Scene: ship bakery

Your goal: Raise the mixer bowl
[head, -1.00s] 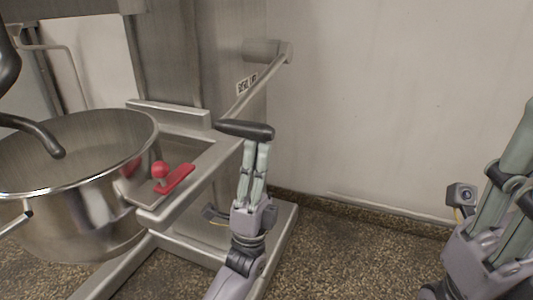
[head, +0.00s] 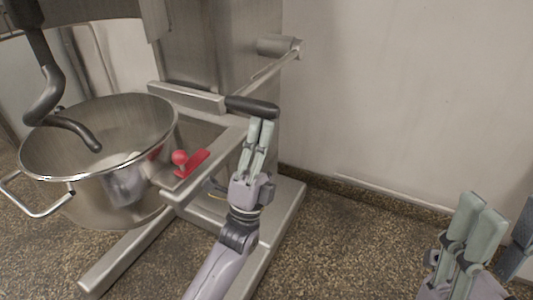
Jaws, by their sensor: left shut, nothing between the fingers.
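The steel mixer bowl (head: 120,190) sits in the mixer's frame at the left, open upward. The dark dough hook (head: 75,127) reaches over its rim, the tip inside the bowl's outline. The bowl lift lever (head: 268,75) runs from a hub (head: 279,45) on the mixer column toward me and ends in a black handle (head: 252,107). My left gripper (head: 262,124) is shut and empty, with its fingertips at the underside of the handle; they seem to touch it. My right gripper (head: 478,212) is at the lower right, away from the mixer; its closure is unclear.
A red knob on a red plate (head: 192,164) sits on the bowl support arm (head: 203,178), left of my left gripper. The mixer's base leg (head: 277,232) lies along the speckled floor (head: 340,235).

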